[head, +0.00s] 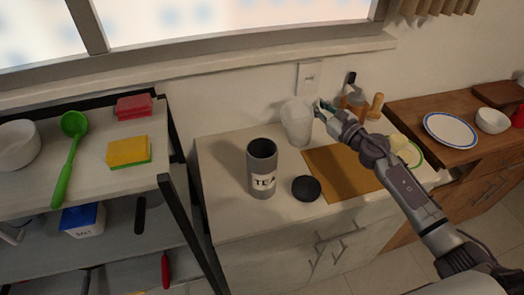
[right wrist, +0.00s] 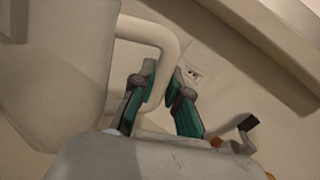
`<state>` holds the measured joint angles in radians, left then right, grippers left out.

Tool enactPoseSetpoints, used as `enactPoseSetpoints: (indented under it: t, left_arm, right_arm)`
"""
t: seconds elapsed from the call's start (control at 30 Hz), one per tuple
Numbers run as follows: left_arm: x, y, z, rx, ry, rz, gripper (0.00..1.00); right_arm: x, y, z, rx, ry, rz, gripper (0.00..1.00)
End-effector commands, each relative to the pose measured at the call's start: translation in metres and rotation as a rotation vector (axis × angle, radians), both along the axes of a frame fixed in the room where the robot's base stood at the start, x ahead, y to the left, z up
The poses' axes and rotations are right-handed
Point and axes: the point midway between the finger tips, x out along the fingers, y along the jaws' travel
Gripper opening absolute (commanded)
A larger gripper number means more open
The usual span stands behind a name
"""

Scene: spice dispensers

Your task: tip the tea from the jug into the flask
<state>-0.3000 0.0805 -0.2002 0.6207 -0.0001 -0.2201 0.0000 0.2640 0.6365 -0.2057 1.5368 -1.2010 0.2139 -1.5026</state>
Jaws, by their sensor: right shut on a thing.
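The flask (head: 262,168) is an open grey cylinder marked "TEA", upright on the counter. Its dark round lid (head: 306,188) lies beside it to the right. The jug (head: 297,122) is pale and translucent and is at the back of the counter near the wall; whether it touches the counter is hard to tell. My right gripper (head: 322,106) is at the jug's right side. In the right wrist view, its teal-lined fingers (right wrist: 160,100) are shut on the jug's handle (right wrist: 156,38), with the jug's body (right wrist: 55,70) at left. The jug's contents cannot be made out. My left gripper is not in view.
A brown board (head: 340,172) lies right of the lid, partly under my arm. Bottles and a wooden mill (head: 375,106) stand behind my gripper. A shelf rack (head: 172,190) stands left, with a green ladle (head: 70,150) and sponges. A plate (head: 450,130) is at far right.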

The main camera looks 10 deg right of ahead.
Motion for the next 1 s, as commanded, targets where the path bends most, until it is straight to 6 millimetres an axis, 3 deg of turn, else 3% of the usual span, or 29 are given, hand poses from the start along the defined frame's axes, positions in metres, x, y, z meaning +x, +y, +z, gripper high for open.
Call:
enactPoseSetpoints:
  t: [0.2,0.47,1.0]
  left_arm:
    - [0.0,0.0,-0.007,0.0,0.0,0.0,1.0]
    - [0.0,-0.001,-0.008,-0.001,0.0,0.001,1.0]
    - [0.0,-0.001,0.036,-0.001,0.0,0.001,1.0]
  right_arm:
    - [0.006,-0.01,-0.022,0.132,0.078,0.001,0.0]
    - [0.009,-0.014,-0.033,0.212,0.124,0.002,0.0]
    - [0.009,-0.014,0.017,0.22,0.131,0.003,0.0]
